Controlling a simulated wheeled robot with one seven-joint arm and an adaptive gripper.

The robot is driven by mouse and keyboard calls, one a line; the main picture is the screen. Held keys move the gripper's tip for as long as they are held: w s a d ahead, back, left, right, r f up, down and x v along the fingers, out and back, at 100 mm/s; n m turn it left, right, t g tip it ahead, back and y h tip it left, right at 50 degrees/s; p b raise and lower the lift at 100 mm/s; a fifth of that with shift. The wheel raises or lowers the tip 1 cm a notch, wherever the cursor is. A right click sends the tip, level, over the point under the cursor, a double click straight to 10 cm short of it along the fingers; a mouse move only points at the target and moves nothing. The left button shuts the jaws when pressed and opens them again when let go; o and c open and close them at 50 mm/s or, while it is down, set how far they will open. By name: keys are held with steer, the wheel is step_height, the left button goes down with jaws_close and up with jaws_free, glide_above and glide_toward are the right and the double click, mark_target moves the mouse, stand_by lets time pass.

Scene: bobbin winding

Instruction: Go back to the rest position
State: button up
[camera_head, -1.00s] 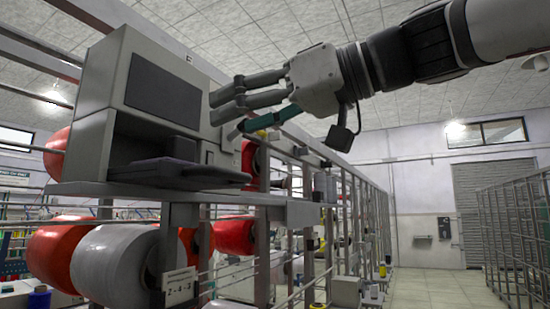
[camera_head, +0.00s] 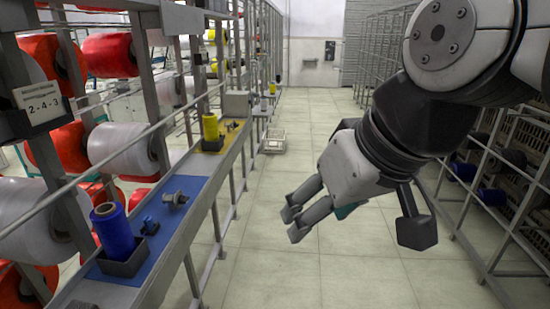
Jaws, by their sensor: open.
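My gripper (camera_head: 297,224) hangs in the middle of the view, pointing down and to the left, over the tiled aisle floor. Its fingers are apart and nothing shows between them. My arm reaches in from the upper right. The gripper is clear of the rack on the left and of the shelves on the right. No marker of a rest position shows.
On the left, a rack holds large red and white bobbins (camera_head: 124,148). Its ledge carries a blue spool (camera_head: 112,230) in a dark holder, small metal parts (camera_head: 174,199) and a yellow spool (camera_head: 210,129). Wire shelving (camera_head: 500,215) stands right.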

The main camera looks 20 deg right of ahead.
steer(key=s+d+f+m+h, duration=0.1)
steer(key=s+d+f, duration=0.2)
steer(key=f, duration=0.1)
steer(key=shift+s+d+f+g+h, duration=0.15)
steer(key=shift+d+f+g+h, duration=0.15)
steer(key=shift+f+g, duration=0.1)
stand_by(0.9)
